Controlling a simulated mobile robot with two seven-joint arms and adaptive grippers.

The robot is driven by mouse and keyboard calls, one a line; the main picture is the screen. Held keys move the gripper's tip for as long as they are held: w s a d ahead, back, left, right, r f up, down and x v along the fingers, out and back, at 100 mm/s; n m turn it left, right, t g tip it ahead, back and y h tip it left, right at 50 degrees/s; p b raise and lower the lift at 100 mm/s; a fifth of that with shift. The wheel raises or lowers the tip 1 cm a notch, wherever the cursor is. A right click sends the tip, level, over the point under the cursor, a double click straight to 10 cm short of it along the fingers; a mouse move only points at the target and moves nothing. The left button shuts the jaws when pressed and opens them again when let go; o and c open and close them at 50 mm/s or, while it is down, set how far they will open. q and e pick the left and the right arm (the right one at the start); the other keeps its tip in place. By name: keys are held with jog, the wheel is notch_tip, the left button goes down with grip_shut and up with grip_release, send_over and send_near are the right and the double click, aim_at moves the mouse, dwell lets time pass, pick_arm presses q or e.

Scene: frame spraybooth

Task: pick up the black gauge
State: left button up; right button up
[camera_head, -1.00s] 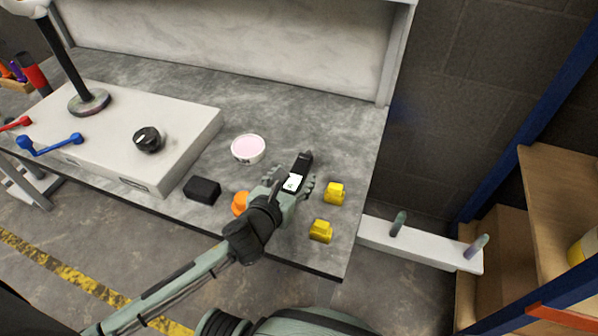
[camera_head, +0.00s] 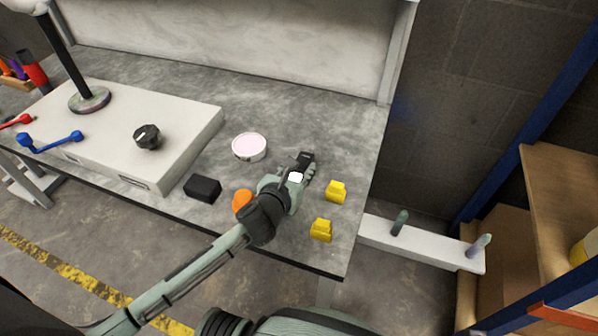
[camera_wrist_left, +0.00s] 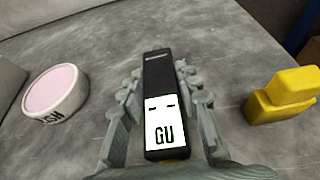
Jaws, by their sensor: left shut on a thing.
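The black gauge (camera_wrist_left: 158,75) is a slim black bar with a white label reading "GU". In the left wrist view it stands between the two fingers of my left gripper (camera_wrist_left: 165,95), which is shut on it. In the head view the gauge (camera_head: 305,159) shows its black end and white label past my left gripper (camera_head: 291,182), over the right part of the grey bench. Its lower part is hidden by the gripper. I cannot tell whether it still touches the bench. My right gripper is not in view.
Two yellow pieces (camera_head: 335,192) (camera_head: 321,230) lie right of the gripper near the bench edge. An orange piece (camera_head: 242,200), a black block (camera_head: 203,188) and a round pink-topped tub (camera_head: 249,147) lie left. A white box with a black knob (camera_head: 147,137) is farther left.

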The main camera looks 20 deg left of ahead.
aim_at(300, 167)
pick_arm(q)
jog(key=shift+r, duration=0.2)
grip_shut()
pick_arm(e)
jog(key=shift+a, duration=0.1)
pick_arm(q)
jog(key=shift+r, duration=0.25)
notch_tip(300, 167, up, 4)
jog(key=shift+p, duration=0.7)
jog(key=s+a+r, duration=0.3)
jog(key=a+r, duration=0.3)
jog(key=a, duration=0.5)
jog(key=shift+s+p, duration=0.4)
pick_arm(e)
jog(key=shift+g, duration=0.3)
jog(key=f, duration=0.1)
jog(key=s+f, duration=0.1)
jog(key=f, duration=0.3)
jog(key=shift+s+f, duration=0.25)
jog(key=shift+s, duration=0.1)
pick_arm(q)
jog(key=shift+r, duration=0.15)
